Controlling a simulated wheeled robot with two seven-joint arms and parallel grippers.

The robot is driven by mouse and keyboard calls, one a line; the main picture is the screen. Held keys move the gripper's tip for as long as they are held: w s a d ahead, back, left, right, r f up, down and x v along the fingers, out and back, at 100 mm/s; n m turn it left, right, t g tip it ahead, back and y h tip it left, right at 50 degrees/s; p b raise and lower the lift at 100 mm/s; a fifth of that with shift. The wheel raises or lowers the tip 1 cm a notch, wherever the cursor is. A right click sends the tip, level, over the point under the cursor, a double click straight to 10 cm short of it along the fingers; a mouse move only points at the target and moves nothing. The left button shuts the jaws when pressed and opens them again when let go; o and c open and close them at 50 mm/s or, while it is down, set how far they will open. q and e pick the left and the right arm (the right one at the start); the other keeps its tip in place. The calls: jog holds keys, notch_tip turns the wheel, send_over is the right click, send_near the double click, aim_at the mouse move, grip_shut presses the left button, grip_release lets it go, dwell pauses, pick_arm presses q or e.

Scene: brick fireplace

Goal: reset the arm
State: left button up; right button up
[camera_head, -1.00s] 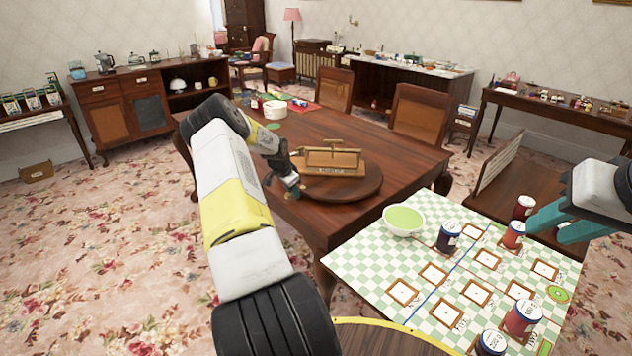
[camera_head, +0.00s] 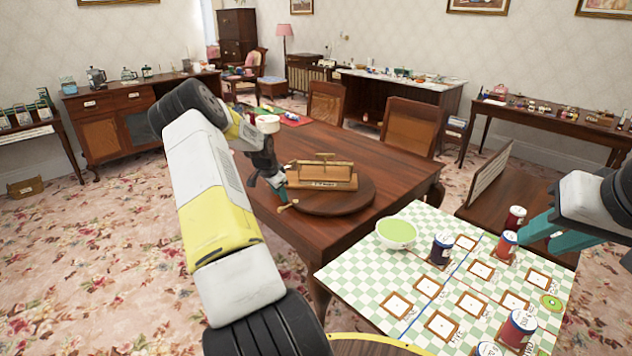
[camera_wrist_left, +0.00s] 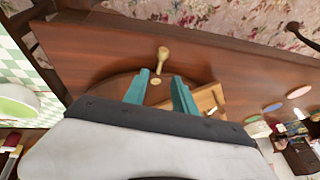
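My left gripper (camera_head: 277,186) hangs over the near left edge of a round dark wooden board (camera_head: 352,203) on the brown table. In the left wrist view its two teal fingers (camera_wrist_left: 162,92) stand apart with nothing between them. A small wooden knobbed piece (camera_wrist_left: 162,60) lies just beyond the fingertips; it also shows in the head view (camera_head: 288,205), apart from the gripper. A wooden stand with a handle bar (camera_head: 322,178) sits on the round board. My right gripper (camera_head: 538,238) is at the right edge, its teal fingers apart, beside a red-labelled jar (camera_head: 507,243); nothing shows in it.
A green checkered board (camera_head: 360,268) with wooden frames, a bowl of green contents (camera_head: 396,234) and several jars lies at front right. Chairs (camera_head: 411,128) stand behind the table (camera_head: 290,140). Carpet at left (camera_head: 100,270) is clear.

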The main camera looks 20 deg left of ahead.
pick_arm(q)
jog(key=s+d+r, duration=0.5)
jog(key=d+r, duration=0.7)
jog(key=r, duration=0.1)
jog(key=s+d+r, duration=0.6)
jog(key=d+r, duration=0.5)
jog(key=r, duration=0.1)
jog(key=s+d+r+n, duration=0.1)
jog(key=s+d, duration=0.3)
jog(key=s, duration=0.4)
jog(key=s+d+r+n+h, duration=0.1)
jog(key=s+d+r+n, duration=0.1)
jog(key=s+d, duration=0.3)
jog(key=s+d+r+n+t+h, duration=0.1)
jog(key=s+d, duration=0.3)
jog(key=s, duration=0.8)
jog(key=shift+d+r, duration=0.3)
jog(key=shift+r, duration=0.2)
jog(key=shift+w+a, duration=0.1)
